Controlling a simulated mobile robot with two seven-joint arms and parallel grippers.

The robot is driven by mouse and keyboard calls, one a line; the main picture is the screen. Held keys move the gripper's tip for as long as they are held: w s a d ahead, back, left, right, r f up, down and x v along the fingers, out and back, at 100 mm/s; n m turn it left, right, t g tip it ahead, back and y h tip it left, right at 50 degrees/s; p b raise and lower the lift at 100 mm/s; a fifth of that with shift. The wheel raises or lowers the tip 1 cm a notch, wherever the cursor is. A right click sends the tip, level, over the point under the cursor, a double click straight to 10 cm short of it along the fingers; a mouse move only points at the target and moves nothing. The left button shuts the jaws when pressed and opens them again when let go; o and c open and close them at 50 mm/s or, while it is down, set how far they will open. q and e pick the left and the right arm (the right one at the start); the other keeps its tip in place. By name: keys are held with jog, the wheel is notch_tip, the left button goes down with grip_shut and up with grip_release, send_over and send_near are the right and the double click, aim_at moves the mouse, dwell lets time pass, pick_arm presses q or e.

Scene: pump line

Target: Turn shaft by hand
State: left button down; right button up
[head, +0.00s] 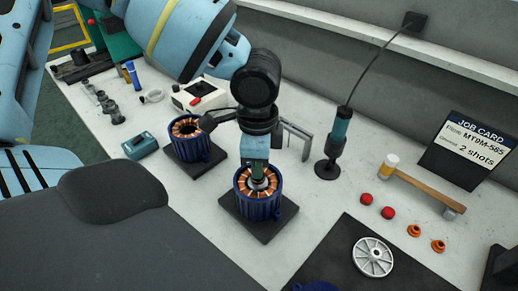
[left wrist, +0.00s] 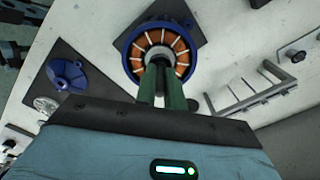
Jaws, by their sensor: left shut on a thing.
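A blue motor housing (head: 262,208) with a ring of copper windings stands on a dark square base in the middle of the bench. The grey shaft (head: 259,183) stands in the centre of the ring. My left gripper (head: 257,176) comes down from above and is shut on the shaft top. In the left wrist view, the green fingers of my left gripper (left wrist: 160,78) reach to the grey shaft (left wrist: 158,58) inside the copper ring of the motor housing (left wrist: 129,64). The fingers hide part of the shaft. My right gripper is not in view.
A second blue wound housing (head: 188,148) stands close behind to the left. A mallet (head: 425,187), red balls (head: 388,213) and a dark mat with a white wheel (head: 372,257) lie to the right.

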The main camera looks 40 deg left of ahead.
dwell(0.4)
pick_arm(q)
jog(key=m+p, duration=0.1)
jog(key=m, duration=0.4)
jog(key=shift+r, duration=0.1)
jog(key=m, duration=0.6)
jog(key=c, duration=1.4)
grip_release()
jog(key=shift+m, duration=0.3)
jog(key=shift+c, duration=0.2)
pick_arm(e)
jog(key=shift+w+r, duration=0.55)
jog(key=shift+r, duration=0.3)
pick_arm(q)
jog(key=shift+c, duration=0.4)
jog(key=shift+r+p, duration=1.55)
jog(key=shift+r, duration=1.45)
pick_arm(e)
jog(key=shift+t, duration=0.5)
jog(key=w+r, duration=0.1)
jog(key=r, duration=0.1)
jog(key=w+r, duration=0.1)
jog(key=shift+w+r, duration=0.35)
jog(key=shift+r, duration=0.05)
pick_arm(q)
jog(key=shift+f, duration=0.1)
